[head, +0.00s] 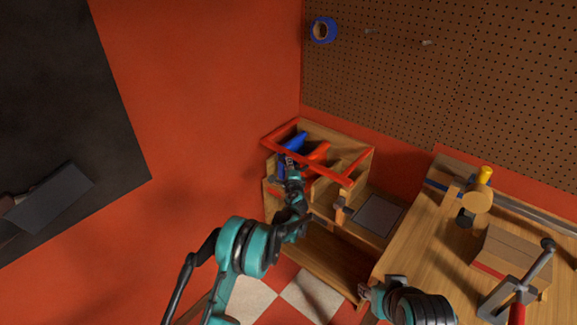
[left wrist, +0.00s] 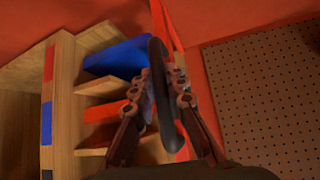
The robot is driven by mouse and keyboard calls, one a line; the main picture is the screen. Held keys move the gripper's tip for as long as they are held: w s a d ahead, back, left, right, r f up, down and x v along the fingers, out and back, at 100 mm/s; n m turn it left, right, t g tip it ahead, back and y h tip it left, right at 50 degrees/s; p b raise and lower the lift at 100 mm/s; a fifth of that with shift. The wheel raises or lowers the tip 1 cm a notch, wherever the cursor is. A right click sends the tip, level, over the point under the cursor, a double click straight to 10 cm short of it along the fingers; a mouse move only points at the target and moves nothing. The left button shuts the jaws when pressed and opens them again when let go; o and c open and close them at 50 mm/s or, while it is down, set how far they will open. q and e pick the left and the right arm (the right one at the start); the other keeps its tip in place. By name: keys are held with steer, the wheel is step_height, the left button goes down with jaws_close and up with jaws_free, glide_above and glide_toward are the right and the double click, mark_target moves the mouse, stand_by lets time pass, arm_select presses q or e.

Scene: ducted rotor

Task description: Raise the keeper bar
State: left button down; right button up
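A red bar (head: 330,168), which I take for the keeper bar, runs along the front top of a wooden bin rack (head: 360,160). In the left wrist view the red bar (left wrist: 178,40) runs up behind a dark, elongated handle (left wrist: 161,85). My left gripper (head: 290,162) is at the left part of the rack's front. In the left wrist view my left gripper's fingers (left wrist: 163,82) lie on both sides of the handle and look closed on it. My right gripper (head: 364,292) is low at the workbench's left edge, with its fingers too small to judge.
Blue (left wrist: 120,57) and orange (left wrist: 100,110) bins sit in the rack. A pegboard (head: 420,80) covers the back wall. A grey panel (head: 378,214) lies beside the rack.

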arm_select(q)
steer(key=w+d+r+m+g+p, duration=0.1)
steer(key=w+r+g+p, duration=0.1)
steer(key=r+p, duration=0.4)
steer(key=w+d+r+m+g+p, duration=0.2)
steer(key=r+p, duration=0.4)
steer(key=r, duration=0.6)
steer(key=shift+w+d+r+y+p, duration=0.15)
steer(key=shift+w+y+p, duration=0.1)
steer(key=shift+y+p, duration=0.05)
steer(key=c, duration=1.5)
jaws_free()
steer(key=shift+c, duration=0.2)
steer(key=v, duration=1.2)
